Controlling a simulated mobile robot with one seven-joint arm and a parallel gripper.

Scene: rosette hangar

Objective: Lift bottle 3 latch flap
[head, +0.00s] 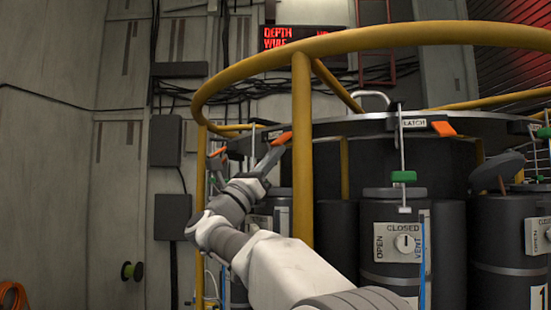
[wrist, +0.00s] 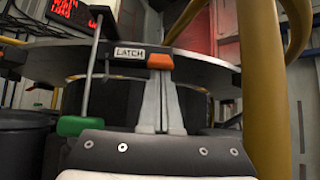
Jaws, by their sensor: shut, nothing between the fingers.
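My gripper (head: 272,154) is raised to the frame's rim at the left of the head view. It is shut and empty. In the wrist view its closed fingertips (wrist: 159,76) are right at the lower edge of an orange latch flap (wrist: 160,61), beside a LATCH label (wrist: 130,53). Touch or a small gap cannot be told. This flap appears to be the orange piece (head: 283,138) just above my fingers in the head view. A green handle (wrist: 72,126) hangs on a rod left of it. No number 3 is readable; the bottle below is largely hidden by my arm.
A yellow rail (head: 302,150) with posts rings the rack; one post (wrist: 262,90) is close right of my gripper. Another orange flap (head: 443,128) sits above a dark bottle (head: 392,240) with a vent knob. A bottle marked 1 (head: 510,250) stands right. Free floor space is not visible.

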